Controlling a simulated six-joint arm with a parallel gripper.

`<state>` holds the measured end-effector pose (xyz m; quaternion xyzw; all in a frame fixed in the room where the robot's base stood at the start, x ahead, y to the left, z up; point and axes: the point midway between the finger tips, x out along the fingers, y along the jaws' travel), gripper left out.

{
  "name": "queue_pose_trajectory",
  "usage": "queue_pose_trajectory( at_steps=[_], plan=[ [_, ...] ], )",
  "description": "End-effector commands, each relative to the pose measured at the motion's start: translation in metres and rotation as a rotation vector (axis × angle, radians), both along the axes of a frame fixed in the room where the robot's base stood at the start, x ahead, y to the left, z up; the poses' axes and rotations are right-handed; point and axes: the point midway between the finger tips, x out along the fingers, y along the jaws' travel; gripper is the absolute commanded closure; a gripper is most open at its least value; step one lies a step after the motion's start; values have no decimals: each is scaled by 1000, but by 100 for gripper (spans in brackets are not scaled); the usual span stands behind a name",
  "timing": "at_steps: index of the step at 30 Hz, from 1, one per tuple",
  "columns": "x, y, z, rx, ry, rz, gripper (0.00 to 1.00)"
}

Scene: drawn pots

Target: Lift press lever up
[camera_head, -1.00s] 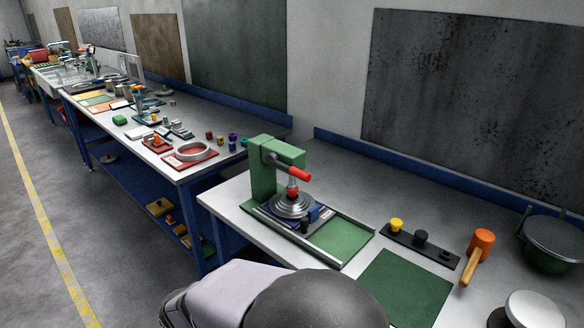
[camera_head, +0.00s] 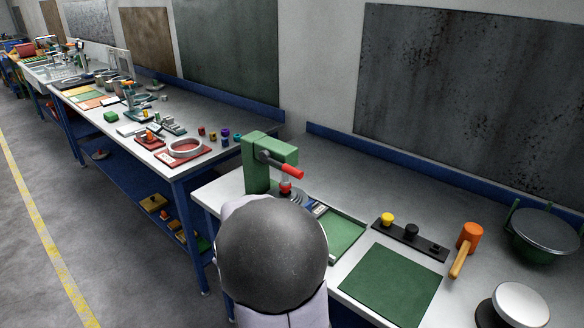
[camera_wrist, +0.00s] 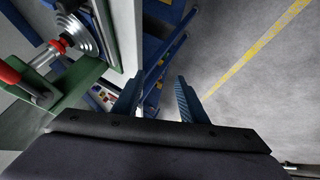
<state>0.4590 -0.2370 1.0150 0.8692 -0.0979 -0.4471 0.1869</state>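The green press (camera_head: 268,160) stands on the near workbench. Its lever has a red handle (camera_head: 292,172) that points right and slightly down. In the wrist view the press's silver round part (camera_wrist: 78,36) and the red handle (camera_wrist: 9,72) show at the left. My gripper (camera_wrist: 158,98) is open, with its two blue fingers apart and nothing between them. It is to the side of the press, over the bench's edge and the floor, and not touching the lever. In the head view my arm hides the gripper and part of the press base.
A green mat (camera_head: 390,285), a black strip with knobs (camera_head: 410,236), an orange mallet (camera_head: 468,236) and a dark pot (camera_head: 545,236) lie to the right. A second bench (camera_head: 178,168) with many parts stands at the left. The floor aisle (camera_head: 110,235) is clear.

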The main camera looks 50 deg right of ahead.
Motion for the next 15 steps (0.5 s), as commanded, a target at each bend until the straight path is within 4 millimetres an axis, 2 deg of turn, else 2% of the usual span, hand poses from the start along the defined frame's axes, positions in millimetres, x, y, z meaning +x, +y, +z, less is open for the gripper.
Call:
queue_pose_trajectory(
  at_steps=[1, 3, 6, 9, 12, 15],
  plan=[
    [5, -36, 16, -59, -54, 9, 61],
    [13, -78, 38, -151, -131, 53, 61],
    [11, -130, 68, -279, -226, 124, 61],
    [0, -167, 92, -388, -302, 196, 61],
    [-15, -189, 107, -464, -354, 259, 61],
    [-28, -201, 117, -515, -390, 304, 61]
  ],
)
